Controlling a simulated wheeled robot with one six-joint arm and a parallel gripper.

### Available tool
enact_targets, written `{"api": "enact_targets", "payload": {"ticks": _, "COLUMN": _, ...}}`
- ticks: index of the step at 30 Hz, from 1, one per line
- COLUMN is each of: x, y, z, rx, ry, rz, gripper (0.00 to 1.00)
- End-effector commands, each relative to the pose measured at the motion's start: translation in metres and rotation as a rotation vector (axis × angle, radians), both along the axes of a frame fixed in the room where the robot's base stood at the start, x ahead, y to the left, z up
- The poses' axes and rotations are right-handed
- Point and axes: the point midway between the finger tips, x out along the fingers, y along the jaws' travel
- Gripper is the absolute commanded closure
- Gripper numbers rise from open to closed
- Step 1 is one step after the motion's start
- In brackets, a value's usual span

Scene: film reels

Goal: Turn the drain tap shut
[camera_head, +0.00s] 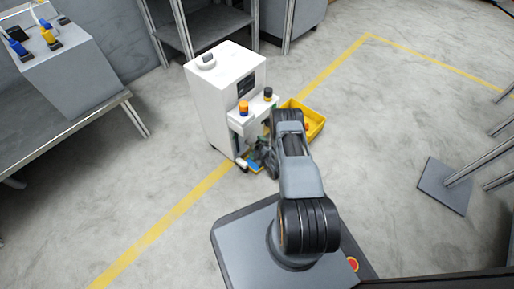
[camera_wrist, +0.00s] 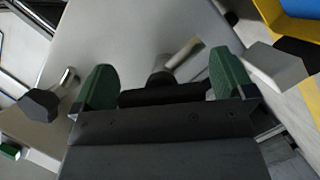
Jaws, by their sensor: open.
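The white machine (camera_head: 222,95) stands on the floor ahead, with an orange-topped knob (camera_head: 243,108) and a black knob (camera_head: 268,94) on its front ledge. My gripper (camera_wrist: 163,82) is open, its two green fingertips apart, low at the machine's front. Between and beyond the fingers, a dark fitting with a metal stem (camera_wrist: 185,58) sticks out from the pale panel; it looks like a tap, but I cannot tell which one. Another dark knob on a metal stem (camera_wrist: 40,103) is left of the fingers. Contact is not clear. In the head view my arm hides most of this area.
A yellow bin (camera_head: 313,125) stands right of the machine. A grey block-like fitting (camera_wrist: 275,68) is close to the right finger in the wrist view. A bench (camera_head: 60,130) is at left, and a post on a floor plate (camera_head: 442,187) is at right.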

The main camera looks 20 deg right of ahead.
Motion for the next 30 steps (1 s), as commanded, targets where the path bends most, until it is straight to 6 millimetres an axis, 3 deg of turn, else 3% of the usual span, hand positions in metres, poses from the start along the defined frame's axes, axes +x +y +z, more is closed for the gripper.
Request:
{"api": "enact_targets", "payload": {"ticks": 2, "x": 0.0002, "y": 0.0005, "z": 0.0001, "rx": 0.0, "ry": 0.0, "rz": 0.001, "gripper": 0.0}}
{"api": "enact_targets", "payload": {"ticks": 17, "x": -0.0006, "y": -0.0015, "z": -0.0001, "rx": 0.0, "ry": 0.0, "rz": -0.002, "gripper": 0.48}}
{"api": "enact_targets", "payload": {"ticks": 30, "x": -0.0008, "y": -0.0016, "z": -0.0005, "rx": 0.11, "ry": 0.052, "rz": -0.004, "gripper": 0.49}}
